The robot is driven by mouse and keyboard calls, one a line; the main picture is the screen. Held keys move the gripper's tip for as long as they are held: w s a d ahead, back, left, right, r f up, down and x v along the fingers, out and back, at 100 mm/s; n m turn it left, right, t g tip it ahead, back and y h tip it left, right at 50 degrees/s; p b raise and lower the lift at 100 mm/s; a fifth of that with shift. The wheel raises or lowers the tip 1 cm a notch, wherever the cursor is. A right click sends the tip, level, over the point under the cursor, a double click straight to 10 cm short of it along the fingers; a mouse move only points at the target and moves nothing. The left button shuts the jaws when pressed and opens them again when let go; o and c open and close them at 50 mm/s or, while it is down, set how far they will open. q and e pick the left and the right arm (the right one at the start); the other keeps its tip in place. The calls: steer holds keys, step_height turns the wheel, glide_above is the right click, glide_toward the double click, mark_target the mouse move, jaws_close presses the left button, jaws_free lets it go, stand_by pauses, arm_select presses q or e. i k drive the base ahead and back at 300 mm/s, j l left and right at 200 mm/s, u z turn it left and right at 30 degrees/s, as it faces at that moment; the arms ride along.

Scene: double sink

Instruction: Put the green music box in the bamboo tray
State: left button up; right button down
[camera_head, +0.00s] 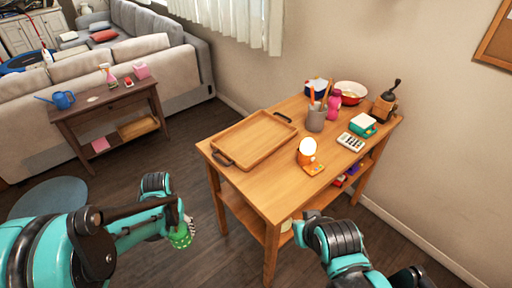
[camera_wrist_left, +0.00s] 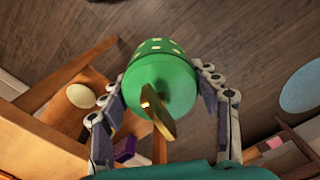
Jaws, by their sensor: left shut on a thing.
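The green music box (camera_head: 181,237) is held off the left front of the wooden table, above the floor. In the left wrist view the music box (camera_wrist_left: 161,80) is a rounded green body with pale dots and a gold key facing the camera. My left gripper (camera_head: 185,226) is shut on it, with a finger on each side. The bamboo tray (camera_head: 252,139) lies empty on the table's left part, with dark handles at two ends. It is up and to the right of my left gripper. My right arm is by the table's front edge; its fingers (camera_head: 299,232) barely show.
On the wooden table (camera_head: 270,196) stand an orange lamp (camera_head: 307,152), a grey utensil cup (camera_head: 316,119), a calculator (camera_head: 350,142), a pink bottle (camera_head: 334,103) and a coffee grinder (camera_head: 385,103). A round blue-grey seat (camera_head: 50,196) is at left. Floor between the tables is clear.

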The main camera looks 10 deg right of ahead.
mark_target(242, 148)
steer(key=i+j+z, duration=0.1)
steer(key=j+z, duration=0.25)
steer(key=j, duration=0.4)
steer(key=j+z, duration=0.3)
steer(key=j, duration=0.45)
steer(key=i+j+z, duration=0.45)
steer(key=i+j, duration=0.2)
steer(key=j, duration=0.15)
steer(key=i+j+z, duration=0.25)
steer(key=j, duration=0.25)
